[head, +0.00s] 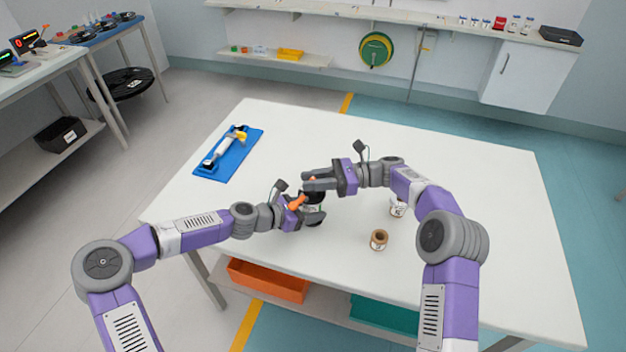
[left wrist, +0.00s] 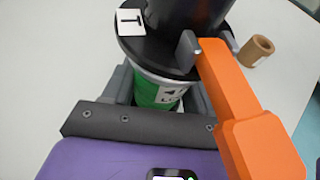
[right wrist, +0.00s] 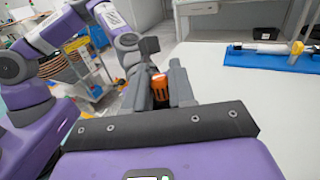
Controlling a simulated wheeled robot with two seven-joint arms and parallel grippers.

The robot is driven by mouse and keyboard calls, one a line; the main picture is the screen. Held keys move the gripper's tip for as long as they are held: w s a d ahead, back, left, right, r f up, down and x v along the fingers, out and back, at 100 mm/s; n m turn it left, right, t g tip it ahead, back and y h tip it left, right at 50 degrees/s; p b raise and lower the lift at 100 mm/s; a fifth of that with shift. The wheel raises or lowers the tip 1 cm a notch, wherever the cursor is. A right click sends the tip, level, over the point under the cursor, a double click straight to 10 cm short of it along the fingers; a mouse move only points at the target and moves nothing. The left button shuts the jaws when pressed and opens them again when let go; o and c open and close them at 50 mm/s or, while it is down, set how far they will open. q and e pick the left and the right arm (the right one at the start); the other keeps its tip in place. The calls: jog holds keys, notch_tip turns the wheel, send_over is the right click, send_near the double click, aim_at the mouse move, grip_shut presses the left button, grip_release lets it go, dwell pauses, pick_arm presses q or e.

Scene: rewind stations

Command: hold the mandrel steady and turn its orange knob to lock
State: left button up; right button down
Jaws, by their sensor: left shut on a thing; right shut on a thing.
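The mandrel (left wrist: 185,18) stands upright on the white table, black above a dark flange with a "T" tag. Its lower part, with a green-and-white label, shows in the left wrist view. My left gripper (head: 308,216) is shut around this lower part. The orange knob (head: 297,202) is a long bar that sticks out from the mandrel towards my left wrist; it fills the right of the left wrist view (left wrist: 240,110). My right gripper (head: 308,184) is shut at the mandrel's top, with orange (right wrist: 160,86) between its fingers. The exact contact is partly hidden.
A brown core (head: 379,240) and a small white jar (head: 397,207) stand to the right of the mandrel. A blue tray (head: 215,170) with a silver rod lies at the table's left. The right side of the white table (head: 500,220) is clear.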

aim_at(314, 178)
jog(key=shift+r+n+g, duration=0.15)
jog(key=shift+n+g, duration=0.55)
jog(key=shift+g, duration=0.4)
jog(key=shift+n+g+h, duration=0.3)
jog(key=shift+n+g, duration=0.1)
jog(key=c, duration=1.1)
grip_release()
jog(key=shift+d, duration=0.1)
notch_tip(314, 178, up, 10)
jog(key=shift+f, duration=0.1)
jog(key=shift+o, duration=0.4)
